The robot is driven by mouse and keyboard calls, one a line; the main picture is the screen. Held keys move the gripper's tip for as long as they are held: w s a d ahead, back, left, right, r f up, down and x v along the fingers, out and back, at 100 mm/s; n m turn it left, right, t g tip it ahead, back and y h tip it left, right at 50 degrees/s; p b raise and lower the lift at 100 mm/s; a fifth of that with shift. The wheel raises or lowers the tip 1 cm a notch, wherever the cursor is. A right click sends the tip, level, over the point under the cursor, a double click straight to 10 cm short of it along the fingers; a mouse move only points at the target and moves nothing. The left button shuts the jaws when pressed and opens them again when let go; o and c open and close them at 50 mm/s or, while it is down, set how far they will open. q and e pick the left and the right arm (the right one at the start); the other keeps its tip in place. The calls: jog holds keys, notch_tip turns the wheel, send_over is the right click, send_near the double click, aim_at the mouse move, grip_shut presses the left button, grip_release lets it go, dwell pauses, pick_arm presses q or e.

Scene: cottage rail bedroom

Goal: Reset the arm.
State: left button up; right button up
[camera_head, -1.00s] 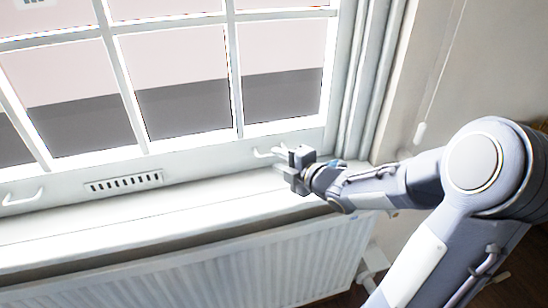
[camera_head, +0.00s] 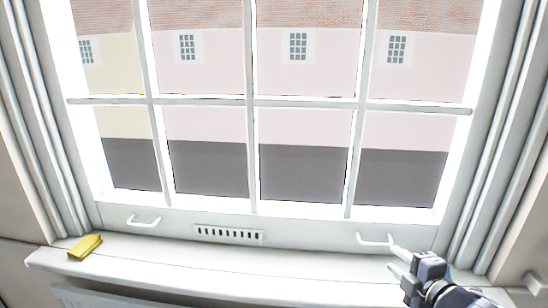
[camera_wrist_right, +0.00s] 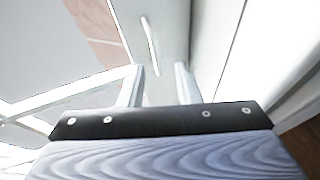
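My right gripper (camera_head: 398,260) is at the lower right of the head view, above the right end of the window sill and close to the right sash handle (camera_head: 375,240). In the right wrist view its two fingers (camera_wrist_right: 160,82) stand apart with nothing between them, so it is open and empty. The sash handle (camera_wrist_right: 150,45) shows beyond the fingertips there. Whether a finger touches the handle I cannot tell. Most of my right arm is outside the head view. My left gripper is not in view.
The white sash window (camera_head: 250,150) fills the head view. A left sash handle (camera_head: 145,221) and a vent (camera_head: 229,235) are on its bottom rail. A yellow object (camera_head: 85,247) lies at the left end of the sill (camera_head: 190,265). The sill's middle is clear.

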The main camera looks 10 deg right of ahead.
jog(key=s+a+r+m+g+y+p, duration=0.1)
jog(key=s+a+m+g, duration=0.3)
jog(key=s+m, duration=0.5)
jog(key=s+a+r+m+g+y+p, duration=0.1)
jog(key=s+a+m+g+p, duration=0.3)
jog(key=s+a+m, duration=0.5)
jog(key=s+m+g, duration=0.1)
jog(key=s, duration=0.2)
jog(key=shift+s+a+r+m, duration=0.15)
jog(key=shift+s+a+m, duration=0.05)
jog(key=shift+m, duration=0.1)
jog(key=shift+c, duration=0.2)
